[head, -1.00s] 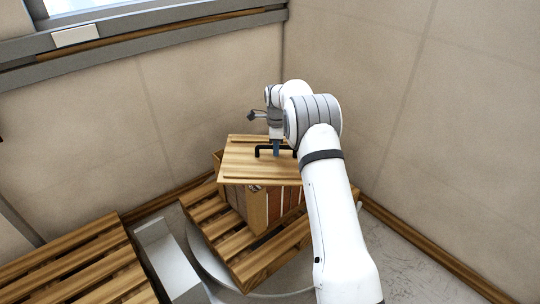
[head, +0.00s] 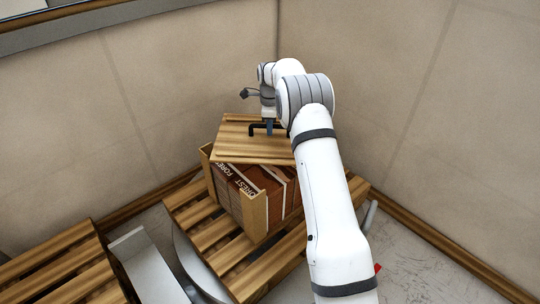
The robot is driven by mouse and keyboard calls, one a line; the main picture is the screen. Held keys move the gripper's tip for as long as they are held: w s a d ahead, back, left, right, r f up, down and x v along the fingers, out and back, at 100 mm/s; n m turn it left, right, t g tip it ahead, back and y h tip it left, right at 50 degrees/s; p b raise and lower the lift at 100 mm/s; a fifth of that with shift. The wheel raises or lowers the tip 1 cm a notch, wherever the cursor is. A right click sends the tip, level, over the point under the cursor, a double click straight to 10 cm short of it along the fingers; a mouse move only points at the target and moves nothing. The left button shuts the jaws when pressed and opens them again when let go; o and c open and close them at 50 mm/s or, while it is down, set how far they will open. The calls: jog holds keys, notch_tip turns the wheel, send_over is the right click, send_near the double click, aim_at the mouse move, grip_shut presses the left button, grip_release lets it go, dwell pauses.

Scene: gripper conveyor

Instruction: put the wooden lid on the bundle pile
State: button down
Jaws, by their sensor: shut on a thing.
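The wooden lid (head: 235,145) is a flat board with a black bar handle (head: 254,129). My gripper (head: 270,127) is shut on the handle, partly hidden behind my own arm. The lid is over the back part of the bundle pile (head: 252,190), turned at an angle to it. The pile is made of brown bundles with pale straps and printed lettering, with light wooden corner posts. Its front top edge shows below the lid. I cannot tell whether the lid touches the pile.
The pile stands on a slatted wooden pallet (head: 203,233). Another pallet (head: 62,265) lies at the lower left, with a grey metal channel (head: 148,262) between them. Walls close in behind and to the right. A little bare floor (head: 415,250) shows at the right.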

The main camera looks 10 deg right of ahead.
notch_tip(320, 180, down, 10)
jog(key=shift+w+a+r+b, duration=0.1)
jog(key=shift+w+r+b, duration=0.1)
jog(key=shift+b, duration=0.6)
jog(key=c, duration=1.4)
grip_release()
jog(key=shift+s+f, duration=0.1)
jog(key=shift+s, duration=0.05)
jog(key=shift+o, duration=0.2)
